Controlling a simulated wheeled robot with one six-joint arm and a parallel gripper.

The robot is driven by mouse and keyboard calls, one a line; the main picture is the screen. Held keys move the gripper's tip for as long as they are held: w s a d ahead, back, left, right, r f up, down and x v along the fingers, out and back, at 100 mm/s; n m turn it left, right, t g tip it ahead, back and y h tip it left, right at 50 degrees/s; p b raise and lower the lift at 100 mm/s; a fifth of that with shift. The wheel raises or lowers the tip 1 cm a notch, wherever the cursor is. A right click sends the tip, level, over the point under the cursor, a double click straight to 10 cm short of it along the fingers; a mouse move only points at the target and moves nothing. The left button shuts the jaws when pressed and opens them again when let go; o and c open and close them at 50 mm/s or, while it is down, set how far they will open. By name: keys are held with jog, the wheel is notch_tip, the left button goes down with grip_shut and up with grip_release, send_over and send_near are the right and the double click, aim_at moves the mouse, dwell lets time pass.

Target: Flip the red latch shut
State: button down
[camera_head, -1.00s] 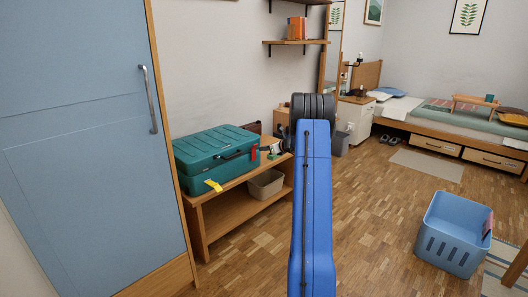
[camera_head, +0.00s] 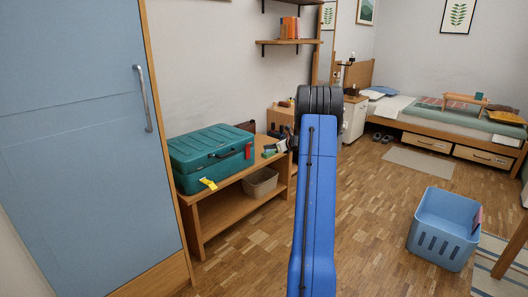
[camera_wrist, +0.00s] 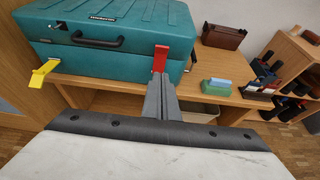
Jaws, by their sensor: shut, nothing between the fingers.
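The teal case (camera_head: 205,160) stands on the wooden bench with its lid down. The red latch (camera_head: 249,151) is at the right end of the case's front and looks upright; it also shows in the wrist view (camera_wrist: 160,58). I cannot tell whether it lies flush with the case. The yellow latch (camera_wrist: 45,72) sticks out from the front at the left. My gripper (camera_wrist: 160,80) is shut and empty, with its fingertips just below the red latch in the picture; I cannot tell whether they touch it.
The bench (camera_head: 218,197) holds a green block (camera_wrist: 217,85) and a brown box (camera_wrist: 223,36) right of the case. A beige bin (camera_head: 260,182) sits on the bench's lower shelf. A blue cabinet (camera_head: 75,130) stands at left. A blue basket (camera_head: 445,230) is on the floor at right.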

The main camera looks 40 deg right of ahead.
jog(key=shift+s+r, duration=1.1)
jog(key=shift+s, duration=0.1)
jog(key=shift+d, duration=0.1)
jog(key=s+a+r+n+g+y, duration=0.1)
jog(key=s+a+r+n, duration=0.2)
jog(key=a, duration=0.8)
jog(key=s+a+r+n+g+y, duration=0.15)
jog(key=a+r+n, duration=0.3)
jog(key=a, duration=0.65)
jog(key=s+a+r+n+g+y, duration=0.1)
jog(key=a+r+n+g, duration=0.3)
jog(key=a, duration=0.7)
jog(key=s+a+n, duration=0.9)
jog(key=s+a, duration=0.4)
jog(key=a, duration=0.4)
jog(key=s+a+f+n+h, duration=0.1)
jog(key=s+n, duration=0.3)
jog(key=s, duration=0.5)
jog(key=s+a+f+n+g+h, duration=0.1)
jog(key=s+a+f+n+h, duration=0.1)
jog(key=s, duration=0.8)
jog(key=s+a+f+n+g+h, duration=0.1)
jog(key=s+a+f+n, duration=0.2)
jog(key=s+a+n, duration=0.2)
jog(key=s+n, duration=0.3)
jog(key=s, duration=0.2)
jog(key=shift+h, duration=0.35)
